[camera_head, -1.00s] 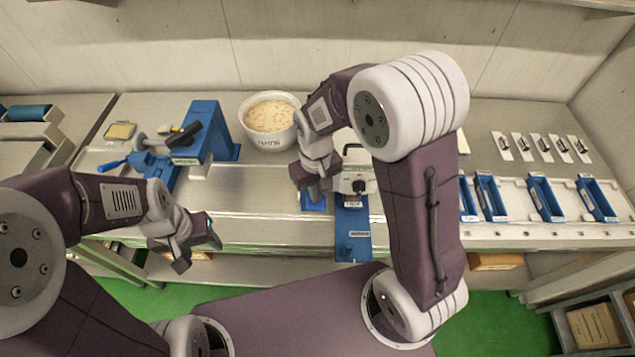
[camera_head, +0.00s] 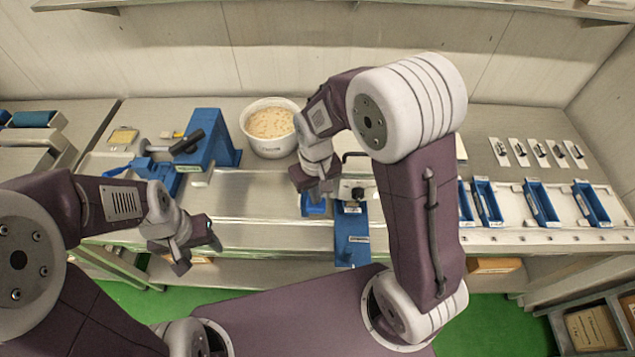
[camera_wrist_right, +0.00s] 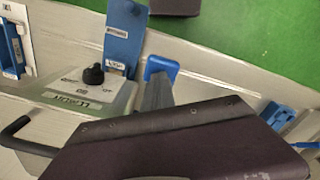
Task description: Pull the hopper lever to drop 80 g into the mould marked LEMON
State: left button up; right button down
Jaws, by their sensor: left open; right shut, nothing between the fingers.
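Several blue trough-shaped moulds stand in a row at the right in the head view, among them this mould (camera_head: 541,203); their labels are too small to read, so I cannot tell which is LEMON. A grey box with a black knob (camera_wrist_right: 92,75) and a blue labelled plate (camera_head: 351,240) stands at the centre, partly behind my right arm. I cannot make out the hopper lever for certain. My right gripper (camera_head: 318,192) is shut and empty, just left of the box; whether it touches anything is unclear. My left gripper (camera_head: 198,250) is open and empty over the counter's front edge.
A white bowl (camera_head: 271,148) of pale mix stands at the back. A blue stand (camera_head: 212,140) with a black-handled part (camera_head: 187,143) is at the left. Several small white cards (camera_head: 520,152) lie at the back right.

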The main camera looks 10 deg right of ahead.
notch_tip(320, 180, up, 7)
jog(key=p, duration=0.5)
jog(key=shift+p, duration=0.3)
jog(key=s+d+r+m+t, duration=0.25)
jog(key=s+d, duration=0.35)
jog(key=d, duration=0.3)
notch_tip(320, 180, down, 19)
jog(key=s+a+g+b, duration=0.1)
jog(key=s+b, duration=0.1)
jog(key=b, duration=1.5)
jog(key=shift+s+a, duration=0.2)
jog(key=shift+a, duration=0.2)
jog(key=shift+r+m, duration=0.1)
jog(key=shift+m, duration=0.15)
